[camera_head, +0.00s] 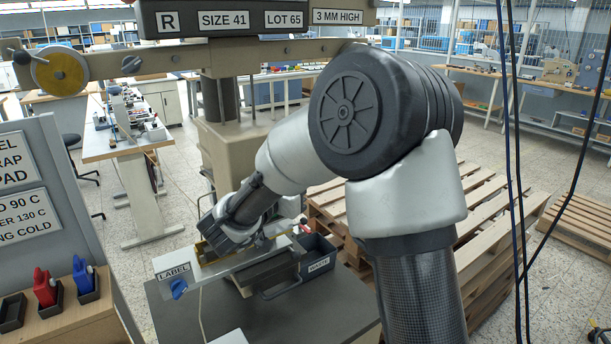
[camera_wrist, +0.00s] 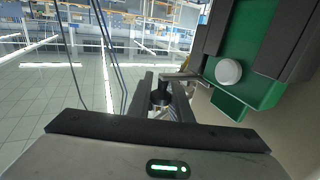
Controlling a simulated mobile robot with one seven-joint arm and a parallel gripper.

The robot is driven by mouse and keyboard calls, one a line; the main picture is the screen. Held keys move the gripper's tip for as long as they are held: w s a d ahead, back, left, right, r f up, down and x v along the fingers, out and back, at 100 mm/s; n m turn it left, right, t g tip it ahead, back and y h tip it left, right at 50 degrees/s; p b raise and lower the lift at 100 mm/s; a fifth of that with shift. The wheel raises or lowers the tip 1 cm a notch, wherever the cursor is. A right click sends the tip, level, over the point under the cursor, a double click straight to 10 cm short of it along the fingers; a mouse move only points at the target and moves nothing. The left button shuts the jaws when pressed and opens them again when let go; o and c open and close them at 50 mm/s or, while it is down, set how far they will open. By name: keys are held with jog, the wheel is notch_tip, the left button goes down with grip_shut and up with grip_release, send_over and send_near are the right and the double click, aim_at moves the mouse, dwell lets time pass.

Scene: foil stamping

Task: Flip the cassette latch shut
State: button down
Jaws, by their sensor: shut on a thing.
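My gripper (camera_wrist: 163,92) is shut on a small dark knob (camera_wrist: 160,98), which looks like the grip of the cassette latch. A thin light metal bar (camera_wrist: 182,78) runs from beside the fingers toward a green part with dark sides (camera_wrist: 228,104) at the upper right, probably the cassette. A round white knob (camera_wrist: 229,72) sits on that green part. In the head view my gripper (camera_head: 222,232) is low over the pale press bed marked LABEL (camera_head: 205,273). The fingertips and the latch are hard to make out there.
A blue knob (camera_head: 179,288) is on the bed's front. A dark WASTE bin (camera_head: 318,264) stands right of the bed. The press head (camera_head: 255,20) hangs above. Wooden pallets (camera_head: 490,235) stand behind my arm.

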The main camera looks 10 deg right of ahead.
dwell(0.3)
jog(key=c, duration=1.9)
grip_release()
jog(key=shift+s, duration=0.1)
jog(key=b+v, duration=0.1)
jog(key=v, duration=1.6)
jog(key=shift+a+b, duration=0.35)
jog(key=shift+r, duration=0.1)
